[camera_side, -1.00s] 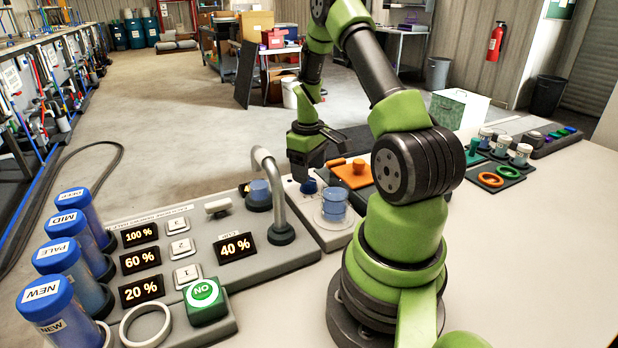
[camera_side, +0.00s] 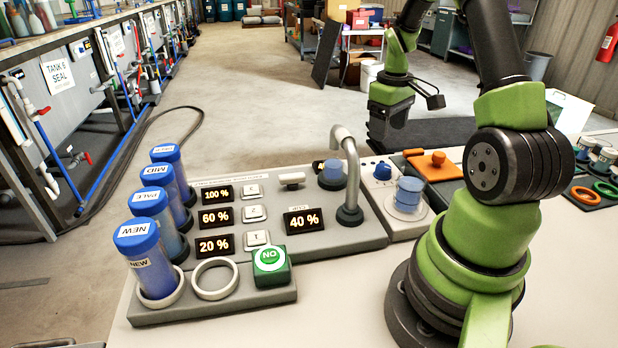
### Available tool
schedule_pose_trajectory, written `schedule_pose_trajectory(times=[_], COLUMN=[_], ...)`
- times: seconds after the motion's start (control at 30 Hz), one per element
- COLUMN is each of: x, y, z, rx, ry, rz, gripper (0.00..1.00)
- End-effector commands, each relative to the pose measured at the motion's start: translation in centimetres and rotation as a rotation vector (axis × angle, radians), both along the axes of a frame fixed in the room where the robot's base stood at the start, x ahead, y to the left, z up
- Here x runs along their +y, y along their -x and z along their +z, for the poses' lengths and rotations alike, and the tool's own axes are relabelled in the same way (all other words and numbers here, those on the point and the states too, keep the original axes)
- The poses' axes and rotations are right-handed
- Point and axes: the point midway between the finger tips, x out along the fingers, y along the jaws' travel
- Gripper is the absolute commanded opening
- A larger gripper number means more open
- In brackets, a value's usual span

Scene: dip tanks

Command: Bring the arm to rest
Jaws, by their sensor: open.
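My arm rises from the bench at the right. My gripper (camera_side: 388,140) hangs pointing down at its far end, beyond the control panel, and is open. Its finger detail is dark and small, and I see nothing held in it. It is above and apart from the blue knob (camera_side: 382,171) and the orange plate with a knob (camera_side: 437,166). A clear cup of blue liquid (camera_side: 408,194) stands on a grey base left of my arm's base.
Several blue-capped tubes (camera_side: 140,240) stand at the left of the grey panel (camera_side: 340,238). A curved grey spout (camera_side: 352,172) rises from it; a green button (camera_side: 270,260) sits in front. The bench front is clear.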

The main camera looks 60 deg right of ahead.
Motion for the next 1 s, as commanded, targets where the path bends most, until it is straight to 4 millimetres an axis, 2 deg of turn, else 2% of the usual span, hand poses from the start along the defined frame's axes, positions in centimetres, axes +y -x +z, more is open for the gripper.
schedule_pose_trajectory(times=[0.07,0.17,0.3,0.37,0.5,0.6,0.7,0.83,1.0], x=[1.1,4.0,10.0,12.6,18.6,22.2,25.0,27.1,28.2], y=[-0.9,-2.3,-3.3,-3.2,-1.5,0.5,2.7,5.0,6.4], z=[1.5,4.6,9.6,11.4,14.6,16.0,16.8,17.0,17.0], rx=[-0.026,-0.084,-0.206,-0.26,-0.387,-0.472,-0.538,-0.593,-0.619], ry=[0.016,0.043,0.059,0.053,0.009,-0.046,-0.113,-0.189,-0.238], rz=[0.0,-0.008,-0.029,-0.037,-0.057,-0.067,-0.075,-0.083,-0.09], gripper=[0.65,0.65,0.65,0.65,0.65,0.65,0.65,0.65,0.65])
